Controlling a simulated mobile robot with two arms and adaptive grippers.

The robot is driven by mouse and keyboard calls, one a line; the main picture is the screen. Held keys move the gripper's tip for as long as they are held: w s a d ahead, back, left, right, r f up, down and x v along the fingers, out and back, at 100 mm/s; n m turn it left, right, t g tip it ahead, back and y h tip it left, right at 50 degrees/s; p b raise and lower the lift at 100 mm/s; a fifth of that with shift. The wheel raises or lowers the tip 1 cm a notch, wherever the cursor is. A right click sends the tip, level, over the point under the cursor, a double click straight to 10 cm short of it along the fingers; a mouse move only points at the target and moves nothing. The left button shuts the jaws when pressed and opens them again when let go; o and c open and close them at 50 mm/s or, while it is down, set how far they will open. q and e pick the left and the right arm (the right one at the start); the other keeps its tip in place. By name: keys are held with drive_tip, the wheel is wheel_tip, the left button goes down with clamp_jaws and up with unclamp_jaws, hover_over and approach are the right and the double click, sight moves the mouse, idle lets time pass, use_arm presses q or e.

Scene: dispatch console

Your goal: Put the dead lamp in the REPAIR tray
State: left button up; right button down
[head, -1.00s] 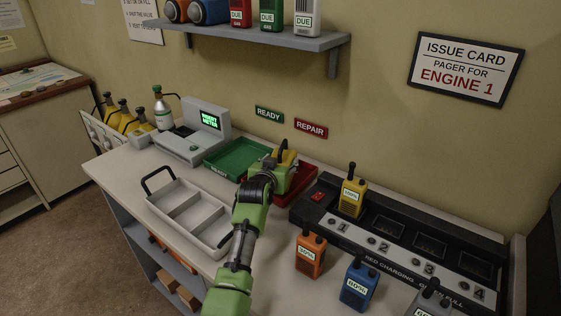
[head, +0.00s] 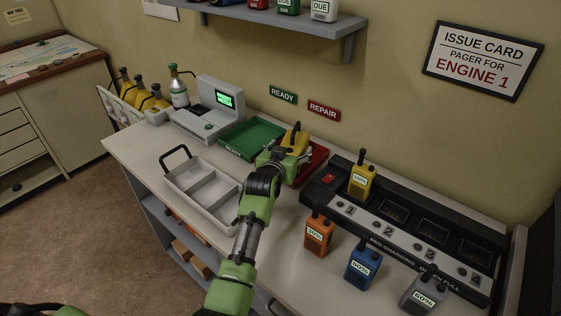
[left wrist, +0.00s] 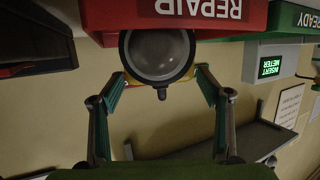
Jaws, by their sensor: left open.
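The yellow lamp (head: 294,139) with a dark handle sits at the left part of the red REPAIR tray (head: 319,158). In the left wrist view, which is upside down, the lamp's round grey lens (left wrist: 158,54) faces me at the rim of the REPAIR tray (left wrist: 245,14). My left gripper (head: 283,156) is at the lamp's front. Its fingers (left wrist: 160,82) are open, one on each side of the lens; I cannot tell whether they touch the lamp. The lamp's base is hidden.
The green READY tray (head: 255,137) and a meter console (head: 208,115) stand left of the red tray. A grey divided caddy (head: 200,188) lies in front. A charging rack (head: 395,222) and several radios fill the right side. A shelf (head: 270,20) hangs above.

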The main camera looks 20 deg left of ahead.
use_arm(q)
drive_tip(key=s+p, duration=0.3)
drive_tip(key=s, duration=0.2)
drive_tip(key=s+p, duration=0.3)
drive_tip(key=s, duration=0.1)
drive_tip(key=shift+s+d+r+p, duration=0.1)
drive_tip(key=shift+s+d+p, duration=0.1)
drive_tip(key=shift+s+p, duration=0.2)
drive_tip(key=shift+s, duration=0.45)
drive_tip(key=shift+s+f, duration=0.1)
drive_tip(key=shift+f, duration=0.1)
